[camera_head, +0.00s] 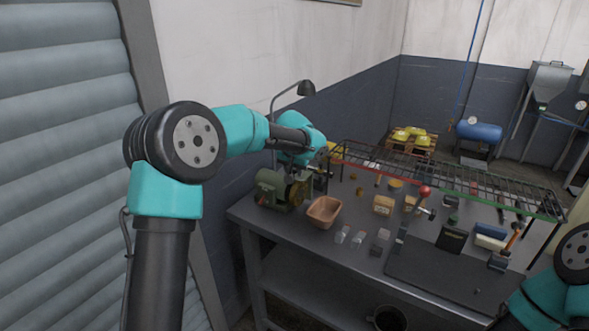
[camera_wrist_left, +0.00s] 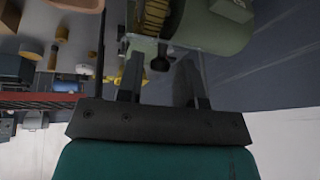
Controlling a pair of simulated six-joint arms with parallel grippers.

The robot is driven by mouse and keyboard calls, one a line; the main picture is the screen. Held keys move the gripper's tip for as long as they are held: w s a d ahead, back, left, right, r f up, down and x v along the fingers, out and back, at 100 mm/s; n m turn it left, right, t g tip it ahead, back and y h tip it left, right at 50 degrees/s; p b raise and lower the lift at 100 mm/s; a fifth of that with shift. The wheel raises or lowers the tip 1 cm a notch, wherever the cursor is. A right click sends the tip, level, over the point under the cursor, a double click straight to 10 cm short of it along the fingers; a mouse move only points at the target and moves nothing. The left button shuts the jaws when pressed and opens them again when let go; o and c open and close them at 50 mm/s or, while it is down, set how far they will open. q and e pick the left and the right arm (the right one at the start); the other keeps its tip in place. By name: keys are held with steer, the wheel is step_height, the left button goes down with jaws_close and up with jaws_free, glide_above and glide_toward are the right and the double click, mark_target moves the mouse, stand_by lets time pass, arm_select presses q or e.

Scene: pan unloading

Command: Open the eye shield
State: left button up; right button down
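The green bench grinder (camera_head: 272,188) with a yellowish wheel stands at the bench's left end. In the left wrist view its green body (camera_wrist_left: 215,28) and ribbed yellow-brown wheel (camera_wrist_left: 153,18) fill the top. My left gripper (camera_head: 322,168) is just behind and right of the grinder in the head view. In the wrist view its two dark fingers (camera_wrist_left: 162,78) are apart. A small black knob (camera_wrist_left: 160,63) on the grinder side shows between them; I cannot tell whether either finger touches anything. The eye shield cannot be clearly made out. My right gripper is not in view.
A terracotta bowl (camera_head: 324,211) stands right of the grinder. A wire rack (camera_head: 450,178) runs along the bench's back. Several small blocks and tools cover the middle. A dark mat (camera_head: 440,278) at the front right is mostly clear.

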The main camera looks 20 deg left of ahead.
arm_select(q)
jaws_close()
steer(key=shift+w, duration=0.15)
steer(key=shift+w+d+r+g+y, duration=0.2)
steer(key=shift+w+g, duration=0.3)
steer(key=shift+g, duration=0.55)
steer(key=shift+w+d+r+g+y, duration=0.15)
steer(key=shift+w+g, duration=0.3)
steer(key=shift+g, duration=0.6)
steer(key=shift+w+m+g+y, duration=0.35)
steer(key=shift+w+g, duration=0.25)
steer(key=shift+g, duration=0.4)
steer(key=shift+w+g, duration=0.15)
steer(key=shift+g, duration=0.25)
steer(key=shift+o, duration=1.3)
jaws_free()
